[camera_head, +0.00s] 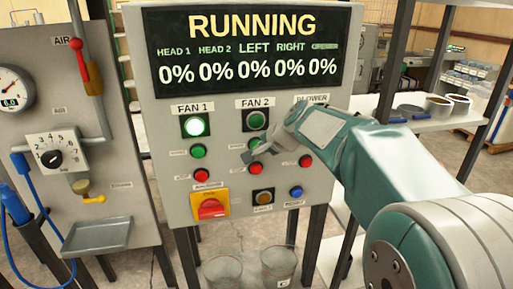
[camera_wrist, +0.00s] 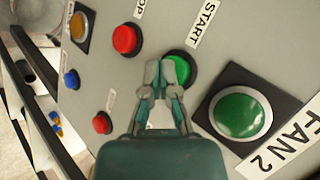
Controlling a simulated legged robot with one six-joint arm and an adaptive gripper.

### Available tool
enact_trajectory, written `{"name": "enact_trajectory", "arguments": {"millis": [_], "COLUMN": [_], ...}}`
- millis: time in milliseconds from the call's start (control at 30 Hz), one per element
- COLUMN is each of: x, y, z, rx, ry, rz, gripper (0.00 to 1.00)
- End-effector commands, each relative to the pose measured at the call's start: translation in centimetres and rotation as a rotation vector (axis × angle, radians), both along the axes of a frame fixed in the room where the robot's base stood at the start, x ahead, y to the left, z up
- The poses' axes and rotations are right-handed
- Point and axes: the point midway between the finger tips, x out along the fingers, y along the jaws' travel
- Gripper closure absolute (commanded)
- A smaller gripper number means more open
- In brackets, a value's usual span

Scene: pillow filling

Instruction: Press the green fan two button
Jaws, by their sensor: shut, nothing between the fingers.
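The green FAN 2 start button (camera_wrist: 181,69) is round and sits on the grey panel between the large FAN 2 lamp (camera_wrist: 240,112) and the red stop button (camera_wrist: 125,40). In the head view the green button (camera_head: 255,143) shows just above my gripper (camera_head: 254,155). In the wrist view my gripper (camera_wrist: 159,72) is shut and empty, with its fingertips at the green button's left edge, covering a small part of it. I cannot tell whether the tips touch the panel. The FAN 2 lamp is unlit green in the head view (camera_head: 256,120).
A display (camera_head: 250,48) reads RUNNING with 0% values. Clear bins (camera_head: 222,271) stand below.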

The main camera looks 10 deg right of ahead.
Motion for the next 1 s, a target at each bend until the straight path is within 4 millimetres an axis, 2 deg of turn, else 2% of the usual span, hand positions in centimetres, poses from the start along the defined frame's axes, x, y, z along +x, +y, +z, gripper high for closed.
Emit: {"name": "enact_trajectory", "arguments": {"millis": [633, 1000], "x": [0.3, -1.2], "y": [0.0, 0.0], "z": [0.0, 0.0], "rx": [-0.001, 0.001], "ry": [0.000, -0.001], "rz": [-0.001, -0.001], "gripper": [1.00, 1.00]}}
